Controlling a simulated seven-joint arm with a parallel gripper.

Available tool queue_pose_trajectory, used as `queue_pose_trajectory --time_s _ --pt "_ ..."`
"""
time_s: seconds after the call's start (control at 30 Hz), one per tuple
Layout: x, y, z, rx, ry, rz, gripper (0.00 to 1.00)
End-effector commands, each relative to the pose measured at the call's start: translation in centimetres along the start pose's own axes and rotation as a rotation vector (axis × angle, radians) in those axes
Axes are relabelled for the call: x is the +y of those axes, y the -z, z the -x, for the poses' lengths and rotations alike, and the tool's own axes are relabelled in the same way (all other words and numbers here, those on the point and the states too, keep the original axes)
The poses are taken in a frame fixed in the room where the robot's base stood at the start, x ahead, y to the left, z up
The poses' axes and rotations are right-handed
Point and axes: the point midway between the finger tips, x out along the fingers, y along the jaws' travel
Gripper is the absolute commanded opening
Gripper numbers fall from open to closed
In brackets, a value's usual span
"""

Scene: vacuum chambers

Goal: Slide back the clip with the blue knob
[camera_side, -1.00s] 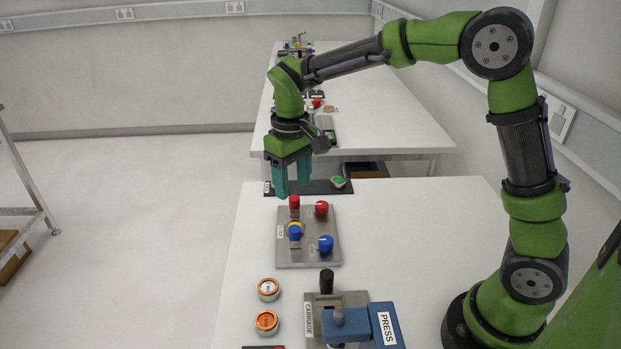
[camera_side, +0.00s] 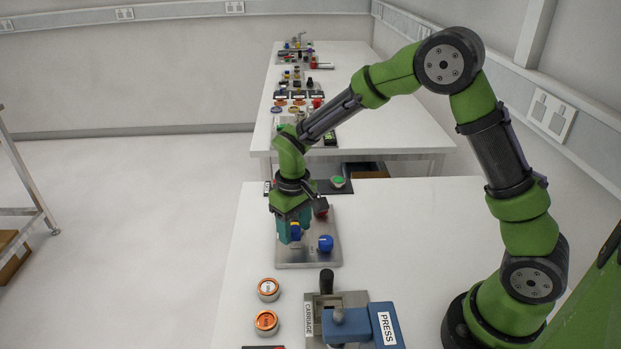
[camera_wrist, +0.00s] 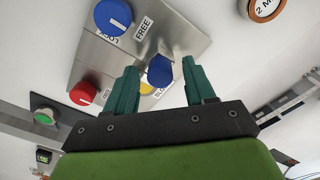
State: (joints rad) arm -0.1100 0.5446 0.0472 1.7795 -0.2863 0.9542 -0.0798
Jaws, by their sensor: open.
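The clip's blue knob (camera_wrist: 160,70) stands on the metal plate (camera_side: 309,262), with a yellow part (camera_wrist: 147,88) beside it in the wrist view. My gripper (camera_wrist: 160,66) is open, with one teal finger on each side of the blue knob. Whether the fingers touch it I cannot tell. In the side view my gripper (camera_side: 290,238) is low over the plate's left part, and the blue knob (camera_side: 296,229) shows partly between the fingers.
A second blue knob (camera_wrist: 113,17) sits by the LOCK and FREE labels; it also shows in the side view (camera_side: 326,243). A red knob (camera_wrist: 83,94) is on the plate. Two orange-ringed buttons (camera_side: 268,289) and the blue PRESS block (camera_side: 384,325) stand in front.

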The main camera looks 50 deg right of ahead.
Motion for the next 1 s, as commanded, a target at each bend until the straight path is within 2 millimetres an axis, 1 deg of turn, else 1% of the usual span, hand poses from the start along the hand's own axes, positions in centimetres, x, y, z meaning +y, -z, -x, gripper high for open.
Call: queue_pose_trajectory --time_s 0.03,0.37,0.63,0.83,1.0 --pt "0.0 0.0 0.0 0.0 0.0 0.0 0.51" --pt "0.0 0.0 0.0 0.0 0.0 0.0 0.01" --pt "-0.2 -0.1 0.1 0.0 0.0 0.001 0.0" --pt "-1.8 -1.8 0.1 0.0 0.0 0.002 0.0" --pt "-2.0 -2.0 0.1 -0.003 0.001 0.0 0.0"
